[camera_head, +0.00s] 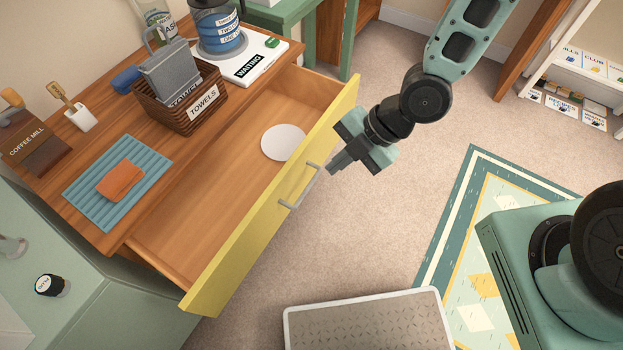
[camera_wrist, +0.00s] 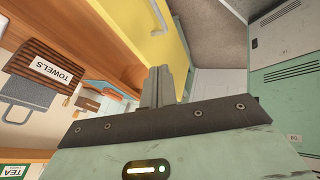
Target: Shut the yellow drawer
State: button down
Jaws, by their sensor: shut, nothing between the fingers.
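The yellow drawer (camera_head: 270,208) is pulled well out of the wooden cabinet, and its inside shows in the head view. A white round plate (camera_head: 284,142) lies in it. A grey bar handle (camera_head: 300,187) is on the outer side of the yellow front. My gripper (camera_head: 336,169) is just outside the front, close to the handle's far end, with its fingers shut and empty. I cannot tell whether it touches the handle. In the wrist view the shut fingers (camera_wrist: 158,87) point toward the yellow front (camera_wrist: 150,35), and the handle (camera_wrist: 158,14) shows above them.
On the cabinet top stand a towels basket (camera_head: 180,108), a white scale-like board (camera_head: 245,62) and a blue mat (camera_head: 110,180) with an orange cloth. A grey-topped platform (camera_head: 370,322) and a patterned rug (camera_head: 455,190) lie on the floor.

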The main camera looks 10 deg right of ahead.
jog(key=f, duration=0.1)
send_near(279, 190)
notch_tip(279, 190, down, 4)
jog(key=s+d, duration=0.1)
jog(key=s, duration=0.2)
jog(key=w+a, duration=0.2)
jog(key=shift+w+a+f, duration=0.1)
jog(key=shift+w+a, duration=0.1)
jog(key=shift+a, duration=0.05)
jog(key=shift+w+a, duration=0.3)
jog(key=shift+a, duration=0.1)
jog(key=shift+a, duration=0.1)
